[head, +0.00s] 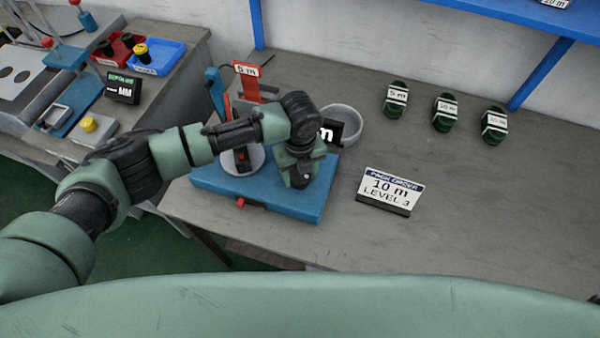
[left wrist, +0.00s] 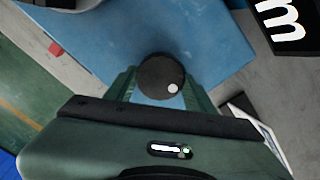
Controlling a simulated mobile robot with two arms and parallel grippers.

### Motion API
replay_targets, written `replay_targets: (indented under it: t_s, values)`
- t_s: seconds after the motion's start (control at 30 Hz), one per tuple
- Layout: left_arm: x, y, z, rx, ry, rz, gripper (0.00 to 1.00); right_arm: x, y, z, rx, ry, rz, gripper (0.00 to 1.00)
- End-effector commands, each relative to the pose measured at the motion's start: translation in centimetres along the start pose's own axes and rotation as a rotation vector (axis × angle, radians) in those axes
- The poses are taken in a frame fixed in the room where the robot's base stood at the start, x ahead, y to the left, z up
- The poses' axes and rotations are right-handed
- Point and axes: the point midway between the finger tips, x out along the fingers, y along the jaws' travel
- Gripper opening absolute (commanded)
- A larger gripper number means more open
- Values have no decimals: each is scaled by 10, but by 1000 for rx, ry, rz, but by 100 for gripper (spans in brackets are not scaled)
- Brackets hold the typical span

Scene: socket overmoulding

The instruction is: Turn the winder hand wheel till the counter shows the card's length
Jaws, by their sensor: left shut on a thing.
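The winder stands on a blue base plate (head: 225,183) on the bench. My left gripper (head: 300,178) points down over the right part of the base. In the left wrist view its green fingers are shut on a round black hand wheel (left wrist: 160,76) with a white dot at its lower right. The black counter (head: 328,131) is partly behind my arm; only an "m" shows, and its number is hidden. The counter also shows in the left wrist view (left wrist: 285,22), again with only the "m". The white order card (head: 390,188) reads "10 m" and "LEVEL 3". My right gripper is not seen.
A red post with a "5 m" sign (head: 246,70) rises behind the winder. A round grey bowl (head: 345,118) stands behind the counter. Several green coils with length labels (head: 445,112) sit at the back right. The bench right of the card is clear.

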Motion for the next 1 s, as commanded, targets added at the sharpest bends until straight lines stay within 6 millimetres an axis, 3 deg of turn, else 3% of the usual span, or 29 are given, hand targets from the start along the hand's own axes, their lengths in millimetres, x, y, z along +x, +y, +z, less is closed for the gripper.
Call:
replay_targets:
  t_s: [0.5,1.0]
  values:
    - [-1,1,1,464,-2,-4,13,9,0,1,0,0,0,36]
    - [-2,1,2,692,-4,-3,13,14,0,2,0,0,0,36]
